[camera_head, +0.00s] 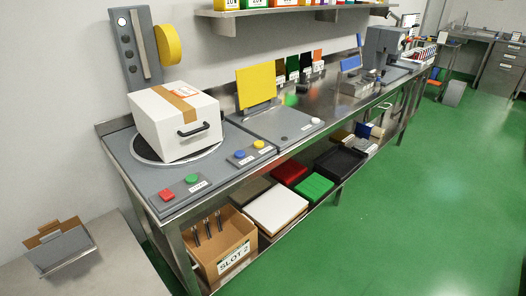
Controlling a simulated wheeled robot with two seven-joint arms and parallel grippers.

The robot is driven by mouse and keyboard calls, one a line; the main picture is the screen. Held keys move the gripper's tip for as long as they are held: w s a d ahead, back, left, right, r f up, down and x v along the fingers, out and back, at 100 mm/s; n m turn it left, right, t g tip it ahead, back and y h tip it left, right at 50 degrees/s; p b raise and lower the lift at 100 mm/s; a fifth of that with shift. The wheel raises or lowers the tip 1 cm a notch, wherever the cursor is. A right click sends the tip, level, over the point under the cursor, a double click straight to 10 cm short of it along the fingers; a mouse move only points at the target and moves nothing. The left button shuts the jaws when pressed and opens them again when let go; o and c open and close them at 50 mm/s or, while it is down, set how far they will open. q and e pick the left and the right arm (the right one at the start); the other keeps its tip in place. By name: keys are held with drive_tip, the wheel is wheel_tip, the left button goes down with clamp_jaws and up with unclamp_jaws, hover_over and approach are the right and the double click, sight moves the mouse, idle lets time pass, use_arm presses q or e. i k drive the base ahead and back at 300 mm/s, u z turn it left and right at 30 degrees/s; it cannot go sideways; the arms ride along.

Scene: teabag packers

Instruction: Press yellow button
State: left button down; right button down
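The yellow button (259,144) is a small round button on a grey panel at the front edge of the steel bench. A blue button (239,154) sits just left of it on the same panel. Nothing covers the yellow button. Neither of my grippers shows in the head view.
A white box (176,124) with brown tape and a black handle sits on a round turntable behind the buttons. A yellow panel (256,84) stands right of it. The shelf below holds trays and a cardboard box (219,245). Green floor (400,220) is clear at right.

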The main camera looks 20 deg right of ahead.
sight(259, 144)
drive_tip(key=k, duration=1.15)
drive_tip(key=z, duration=0.4)
drive_tip(key=i, duration=0.65)
drive_tip(key=z, duration=0.45)
drive_tip(key=i, duration=1.05)
drive_tip(key=u, duration=0.85)
drive_tip(key=i, duration=0.65)
drive_tip(key=u, duration=0.65)
